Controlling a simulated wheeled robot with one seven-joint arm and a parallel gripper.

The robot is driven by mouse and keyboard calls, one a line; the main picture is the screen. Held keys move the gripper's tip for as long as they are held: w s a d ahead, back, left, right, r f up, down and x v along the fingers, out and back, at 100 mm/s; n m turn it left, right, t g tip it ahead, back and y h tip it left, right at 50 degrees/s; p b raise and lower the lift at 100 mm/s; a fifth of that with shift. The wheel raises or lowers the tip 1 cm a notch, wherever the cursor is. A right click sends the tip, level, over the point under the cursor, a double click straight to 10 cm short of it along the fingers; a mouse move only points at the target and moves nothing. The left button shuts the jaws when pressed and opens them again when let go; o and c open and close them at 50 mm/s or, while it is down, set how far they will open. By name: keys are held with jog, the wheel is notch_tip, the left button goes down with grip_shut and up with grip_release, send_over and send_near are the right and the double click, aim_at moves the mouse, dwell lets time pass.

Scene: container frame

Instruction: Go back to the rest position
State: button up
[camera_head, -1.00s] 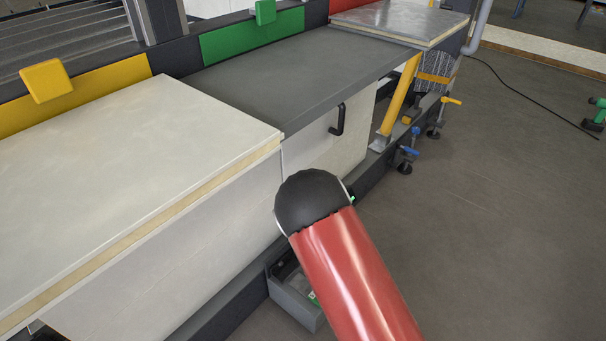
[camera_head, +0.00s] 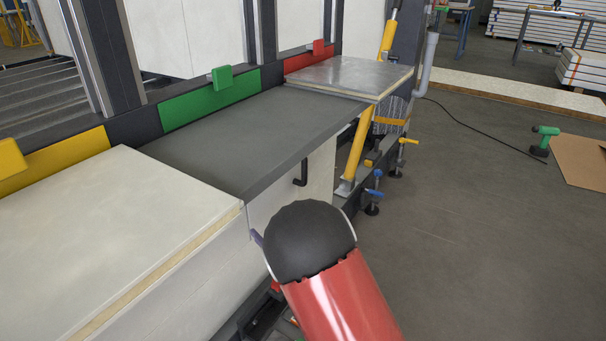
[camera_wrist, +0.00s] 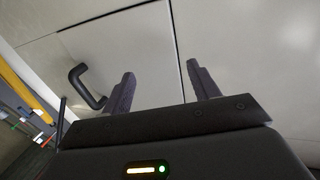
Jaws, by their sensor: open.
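My gripper (camera_wrist: 161,90) is open and empty in the wrist view, its two dark fingers apart. It points toward a pale cabinet front (camera_wrist: 150,50). A black handle (camera_wrist: 86,86) on that front shows left of the fingers, apart from them. The black handle also shows in the head view (camera_head: 301,173), up and beyond the joint.
A pale worktop (camera_head: 110,225) lies left, a dark grey counter (camera_head: 260,130) in the middle and a metal-topped panel (camera_head: 350,75) beyond. A yellow post (camera_head: 357,150) and clamps (camera_head: 374,197) stand at the bench's side. The floor at right is mostly clear, with a green drill (camera_head: 545,138) and a cable (camera_head: 470,127).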

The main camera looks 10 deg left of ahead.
jog(key=d+r+m+h+p, duration=0.1)
jog(key=d+r+m+h, duration=0.5)
jog(key=d, duration=0.5)
jog(key=d+r+m+h+p, duration=0.15)
jog(key=d+r+h, duration=0.25)
jog(key=d+r, duration=0.55)
jog(key=s+d+r+m+g+h+p, duration=0.1)
jog(key=s+d+r+g+h+p, duration=0.15)
jog(key=s+d, duration=0.75)
jog(key=s+d+r+g, duration=0.1)
jog(key=s+d+g, duration=0.1)
jog(key=s, duration=0.7)
jog(key=s+d+r+m+g+h, duration=0.1)
jog(key=s+d, duration=0.1)
jog(key=s, duration=0.7)
jog(key=shift+s+d+g, duration=0.35)
